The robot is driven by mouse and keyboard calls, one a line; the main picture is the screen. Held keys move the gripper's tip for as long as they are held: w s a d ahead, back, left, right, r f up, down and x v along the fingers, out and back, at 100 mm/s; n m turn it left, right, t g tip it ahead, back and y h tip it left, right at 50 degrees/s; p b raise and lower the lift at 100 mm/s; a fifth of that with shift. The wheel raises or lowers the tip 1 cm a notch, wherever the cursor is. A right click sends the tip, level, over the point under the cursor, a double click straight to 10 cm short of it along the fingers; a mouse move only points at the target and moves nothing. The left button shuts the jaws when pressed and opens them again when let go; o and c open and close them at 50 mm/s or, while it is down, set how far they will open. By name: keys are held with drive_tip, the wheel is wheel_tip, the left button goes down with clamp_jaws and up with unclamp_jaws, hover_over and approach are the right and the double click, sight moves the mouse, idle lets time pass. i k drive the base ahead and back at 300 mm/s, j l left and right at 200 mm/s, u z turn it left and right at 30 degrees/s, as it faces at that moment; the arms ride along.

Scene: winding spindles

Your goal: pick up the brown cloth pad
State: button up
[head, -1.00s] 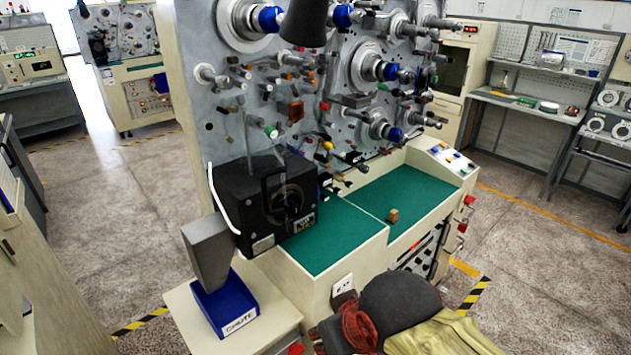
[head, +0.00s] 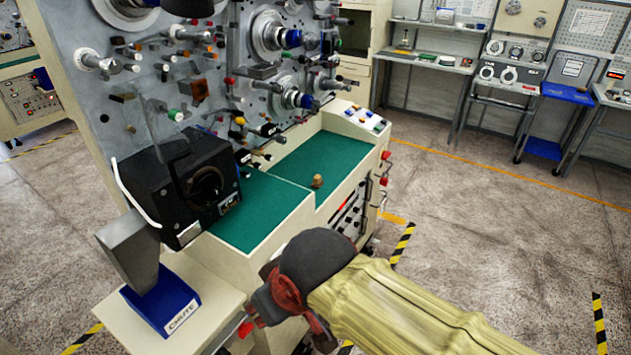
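A small brown lump (head: 317,181), which looks like the brown cloth pad, rests on the green work surface (head: 290,160) of the winding machine, near the step between its two green sections. It is too small to make out its weave or folds. My arm, in a yellowish sleeve with a black joint and red parts, reaches in from the lower right and stands in front of the machine, apart from the brown lump.
The machine's upright panel (head: 100,100) carries many spindles and knobs behind the green surface. A black box (head: 180,190) stands at its left end. A blue chute bin (head: 160,305) sits at lower left. Open floor (head: 480,230) lies to the right.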

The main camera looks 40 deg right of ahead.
sight(317, 183)
drive_tip(key=i+l+u, duration=0.1)
drive_tip(key=l, duration=0.45)
drive_tip(key=i+l, duration=0.2)
drive_tip(key=l, duration=0.35)
drive_tip(key=i+l+u, duration=0.15)
drive_tip(key=l, duration=0.4)
drive_tip(key=l+u, duration=0.1)
drive_tip(key=l, duration=0.45)
drive_tip(key=i+l+u, duration=0.1)
drive_tip(key=l, duration=0.45)
drive_tip(key=i, duration=0.05)
